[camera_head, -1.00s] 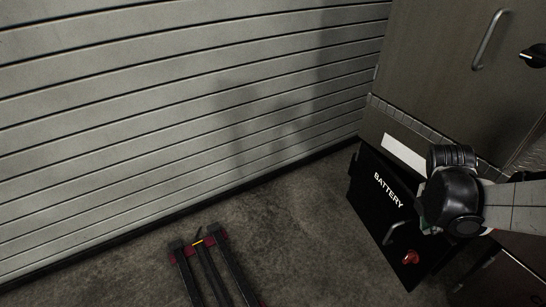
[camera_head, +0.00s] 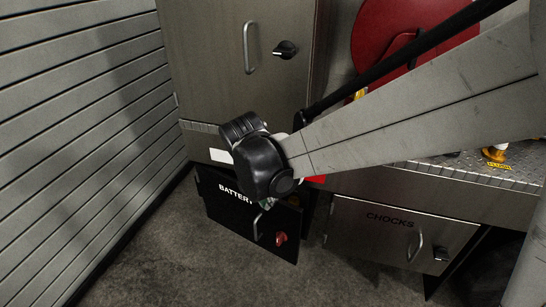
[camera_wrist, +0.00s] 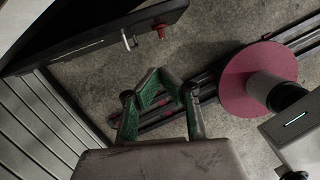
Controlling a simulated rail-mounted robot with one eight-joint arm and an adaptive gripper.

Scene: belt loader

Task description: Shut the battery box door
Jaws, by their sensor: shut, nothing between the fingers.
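The battery box door (camera_head: 225,207) is a black panel with a white BATTERY label, low on the left of the cabinets in the head view. It stands open at an angle, with a dark gap behind its right part. It carries a metal handle (camera_head: 256,228) and a red knob (camera_head: 280,238). In the wrist view the door (camera_wrist: 95,38) crosses the upper left, with its handle (camera_wrist: 127,40) and red knob (camera_wrist: 161,31). My gripper (camera_wrist: 158,90), with green fingers, is shut and empty, apart from the handle. In the head view my wrist mostly hides it, in front of the door's upper part.
A CHOCKS door (camera_head: 395,232) is to the right, closed. A tall cabinet (camera_head: 215,60) rises above the battery box. A slatted wall (camera_head: 80,130) is close on the left. Concrete floor (camera_head: 215,270) lies open in front. A red disc (camera_wrist: 250,72) shows in the wrist view.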

